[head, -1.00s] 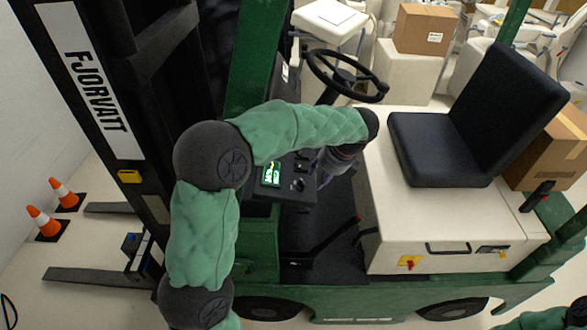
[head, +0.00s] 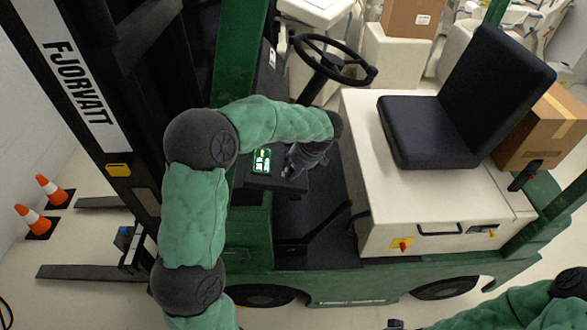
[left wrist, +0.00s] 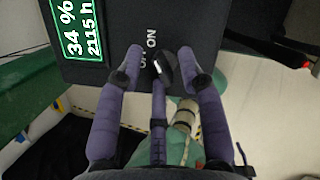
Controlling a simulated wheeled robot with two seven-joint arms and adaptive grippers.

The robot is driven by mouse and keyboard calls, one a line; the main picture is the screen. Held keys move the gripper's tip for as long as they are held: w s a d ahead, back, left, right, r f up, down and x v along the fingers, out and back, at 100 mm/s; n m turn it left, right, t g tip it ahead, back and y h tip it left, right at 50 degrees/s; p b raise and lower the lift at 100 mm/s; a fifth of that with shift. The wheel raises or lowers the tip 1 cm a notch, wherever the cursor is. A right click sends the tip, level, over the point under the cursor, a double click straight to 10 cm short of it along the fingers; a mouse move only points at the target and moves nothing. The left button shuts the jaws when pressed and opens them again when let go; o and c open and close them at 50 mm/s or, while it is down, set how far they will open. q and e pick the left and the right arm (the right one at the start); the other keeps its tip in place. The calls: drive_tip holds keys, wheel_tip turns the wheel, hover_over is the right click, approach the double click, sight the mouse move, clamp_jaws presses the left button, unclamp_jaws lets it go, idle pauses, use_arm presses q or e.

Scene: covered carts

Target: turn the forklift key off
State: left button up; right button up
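The forklift's black key knob (left wrist: 161,66) with a pale mark shows in the left wrist view, on a black panel (left wrist: 195,22) beside white ON and OFF lettering. I cannot tell clearly which word the key points at. My left gripper (left wrist: 160,62) has its purple fingers spread around the knob, one on each side and one below. A gap shows at the left finger; the right fingertip is very close to the knob, and contact is unclear. In the head view my left gripper (head: 292,160) is at the dashboard, hiding the key.
A lit green display (head: 261,161) sits beside the key. The steering wheel (head: 333,60) is behind my left forearm, and the black seat (head: 425,130) is to the right. The mast (head: 115,90) and orange cones (head: 48,190) are at left.

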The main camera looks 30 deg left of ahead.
use_arm(q)
drive_tip(key=shift+f, duration=0.1)
clamp_jaws()
drive_tip(key=shift+n, duration=0.3)
drive_tip(key=shift+n+g+p, duration=0.4)
drive_tip(key=shift+n+p, duration=0.2)
drive_tip(key=shift+n, duration=0.4)
drive_tip(key=n+g+p, duration=0.1)
drive_tip(key=n, duration=0.2)
drive_tip(key=shift+w+n, duration=0.15)
drive_tip(key=shift+n, duration=0.25)
drive_tip(key=n+g+p, duration=0.1)
drive_tip(key=n, duration=0.4)
drive_tip(key=shift+w+d+n, duration=0.1)
drive_tip(key=shift+n, duration=0.3)
drive_tip(key=shift+g+p, duration=0.3)
